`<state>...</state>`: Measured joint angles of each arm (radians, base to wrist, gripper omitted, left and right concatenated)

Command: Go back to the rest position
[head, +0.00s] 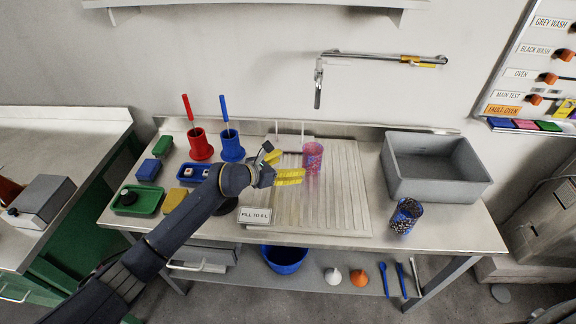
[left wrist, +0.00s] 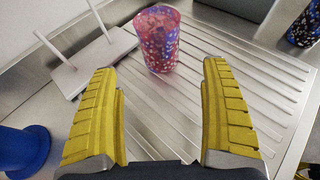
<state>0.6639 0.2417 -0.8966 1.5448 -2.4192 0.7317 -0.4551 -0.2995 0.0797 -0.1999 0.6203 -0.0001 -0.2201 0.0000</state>
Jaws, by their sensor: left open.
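My left gripper (head: 282,166) has yellow fingers and is over the ribbed drainboard (head: 335,215) in the head view. In the left wrist view its two fingers (left wrist: 163,115) are wide apart with nothing between them. A pink and blue speckled cup (head: 313,157) stands upright on the drainboard, just beyond and right of the fingertips. The cup also shows in the left wrist view (left wrist: 157,40), ahead of the fingers and apart from them. My right gripper is in neither view.
A grey basin (head: 435,165) is at the right of the counter, with a dark speckled cup (head: 405,216) in front of it. Red (head: 201,145) and blue (head: 231,147) holders with handles stand at the back left. A "Fill to 6 L" sign (head: 255,215) is at the front.

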